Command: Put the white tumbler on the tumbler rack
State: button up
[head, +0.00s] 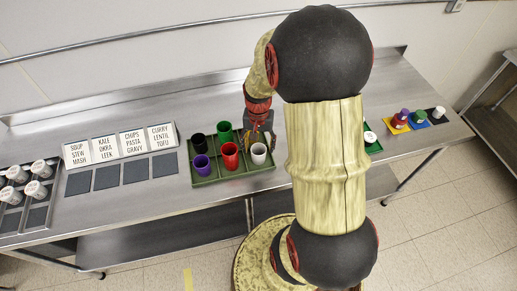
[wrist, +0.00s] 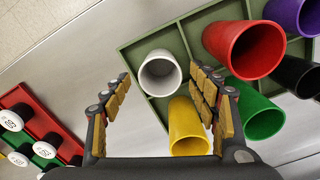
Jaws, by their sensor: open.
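The white tumbler (head: 258,154) stands upright in the front right part of the green rack (head: 205,182). In the wrist view the white tumbler (wrist: 160,74) sits in a rack compartment and appears between the two open fingers. My gripper (head: 262,121) is open and empty, pointing down just behind and above the white tumbler. The rack also holds a red tumbler (head: 230,157), a purple tumbler (head: 201,166), a black tumbler (head: 198,143) and a green tumbler (head: 223,130). A yellow tumbler (wrist: 187,128) shows in the wrist view; my gripper hides it in the head view.
Label signs (head: 118,145) and dark square pads (head: 107,177) lie left of the rack, then a grey compartment tray (head: 38,215) with white-topped jars. Coloured squares with small items (head: 398,122) stand at the right. Bare steel counter lies behind the rack.

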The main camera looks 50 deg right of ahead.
jog(key=w+a+r+n+t+p, duration=0.1)
jog(key=a+r, duration=0.1)
jog(key=r, duration=0.5)
jog(key=a+r+n, duration=0.1)
jog(key=a+r, duration=0.2)
jog(key=r, duration=0.5)
jog(key=s+a+r+n+t, duration=0.2)
jog(key=s+a+r+n, duration=0.2)
jog(key=a, duration=0.5)
jog(key=s+a+r+n+t, duration=0.2)
jog(key=s+a+r+n, duration=0.2)
jog(key=a+r, duration=0.4)
jog(key=shift+s+a+n+t, duration=0.3)
jog(key=shift+a+n, duration=0.05)
jog(key=shift+n, duration=0.05)
notch_tip(320, 180, down, 6)
jog(key=b, duration=0.5)
jog(key=shift+r, duration=0.1)
